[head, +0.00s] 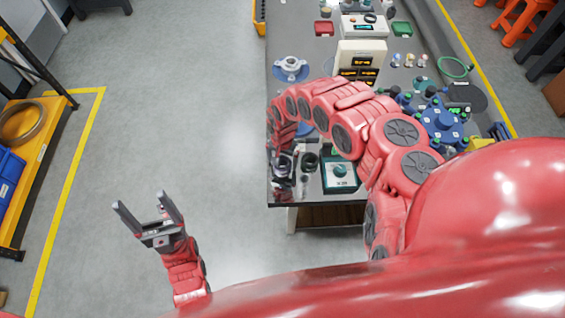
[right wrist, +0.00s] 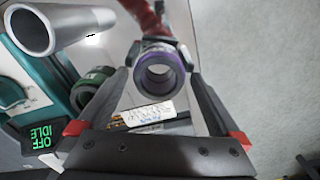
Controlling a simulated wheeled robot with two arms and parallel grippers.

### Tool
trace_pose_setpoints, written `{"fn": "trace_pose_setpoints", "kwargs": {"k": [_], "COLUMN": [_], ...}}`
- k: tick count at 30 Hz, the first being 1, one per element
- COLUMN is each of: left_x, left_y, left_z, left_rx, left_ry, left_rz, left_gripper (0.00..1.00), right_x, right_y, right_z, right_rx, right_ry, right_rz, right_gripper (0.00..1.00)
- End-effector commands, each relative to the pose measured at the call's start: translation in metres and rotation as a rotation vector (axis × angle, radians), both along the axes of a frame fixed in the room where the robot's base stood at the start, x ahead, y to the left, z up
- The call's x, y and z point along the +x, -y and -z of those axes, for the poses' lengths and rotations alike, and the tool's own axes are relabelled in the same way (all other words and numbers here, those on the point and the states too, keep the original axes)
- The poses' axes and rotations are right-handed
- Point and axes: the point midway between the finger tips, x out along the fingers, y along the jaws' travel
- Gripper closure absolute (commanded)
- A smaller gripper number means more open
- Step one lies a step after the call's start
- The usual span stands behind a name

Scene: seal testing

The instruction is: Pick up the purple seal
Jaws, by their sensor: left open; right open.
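The purple seal (right wrist: 161,68) is a short ring with a purple rim and a grey inner bore, seen in the right wrist view. My right gripper (right wrist: 159,74) is open, with one finger on each side of the seal; I cannot tell whether they touch it. In the head view my right gripper (head: 284,166) is over the near left corner of the bench, and the seal cannot be made out there. My left gripper (head: 141,201) is open and empty above the floor, left of the bench.
A dark green ring (right wrist: 92,86) is close left of the seal. A metal cylinder (right wrist: 35,30) and a small display (right wrist: 40,140) are further left. The bench (head: 290,195) holds a teal-edged box (head: 341,172) nearby. The floor (head: 170,100) left of it is clear.

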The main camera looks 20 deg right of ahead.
Motion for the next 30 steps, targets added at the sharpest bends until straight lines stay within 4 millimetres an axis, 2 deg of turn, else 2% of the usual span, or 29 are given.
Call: {"fn": "trace_pose_setpoints", "kwargs": {"k": [4,12,27,30], "left_x": [0.0,0.0,0.0,0.0], "left_y": [0.0,0.0,0.0,0.0], "left_z": [-0.0016,-0.0014,-0.0014,-0.0015], "left_rx": [0.0,0.0,0.0,0.0], "left_ry": [0.0,0.0,0.0,0.0], "left_rz": [0.0,0.0,0.0,0.0], "left_gripper": [0.21,0.21,0.21,0.21], "right_x": [0.0,0.0001,-0.0001,-0.0001], "right_y": [0.0002,0.001,0.0007,0.0006], "right_z": [0.0079,0.0089,0.009,0.0089], "right_rx": [-0.001,-0.002,-0.001,-0.001], "right_ry": [0.001,0.001,0.0,0.0], "right_rz": [0.0,0.0,0.0,0.0], "right_gripper": [0.0,0.02,0.92,0.95]}}
